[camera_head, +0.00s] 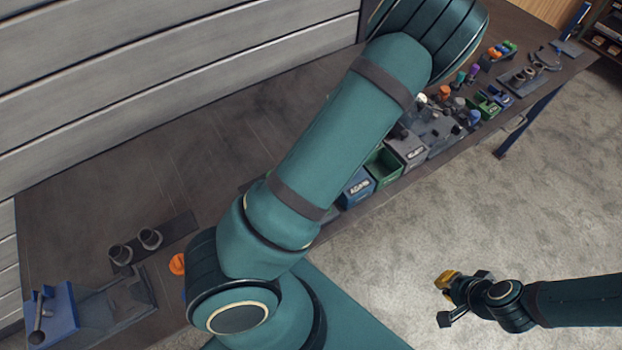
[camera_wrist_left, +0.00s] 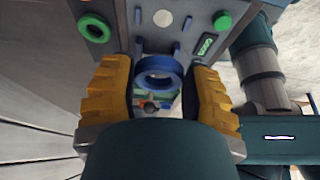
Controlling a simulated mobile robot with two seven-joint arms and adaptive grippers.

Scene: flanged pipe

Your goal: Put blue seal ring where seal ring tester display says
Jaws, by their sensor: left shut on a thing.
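In the left wrist view, the blue seal ring (camera_wrist_left: 160,73) is between the yellow fingers of my left gripper (camera_wrist_left: 164,88), which is shut on it. The grey seal ring tester (camera_wrist_left: 150,38) lies beyond the ring. Its small display (camera_wrist_left: 205,44) shows short green text too small to read surely. In the head view, my left arm hides the left gripper and the ring. A blue bin (camera_head: 357,188), a green bin (camera_head: 384,166) and a grey bin (camera_head: 408,150) stand at the bench's front edge. My right gripper (camera_head: 446,299) is open and empty above the floor.
The tester has a green ring-shaped part (camera_wrist_left: 95,28) and a green button (camera_wrist_left: 222,20). Small coloured parts crowd the bench's far right. Pipe flanges (camera_head: 136,245) and a blue-and-grey fixture (camera_head: 52,312) stand at the left.

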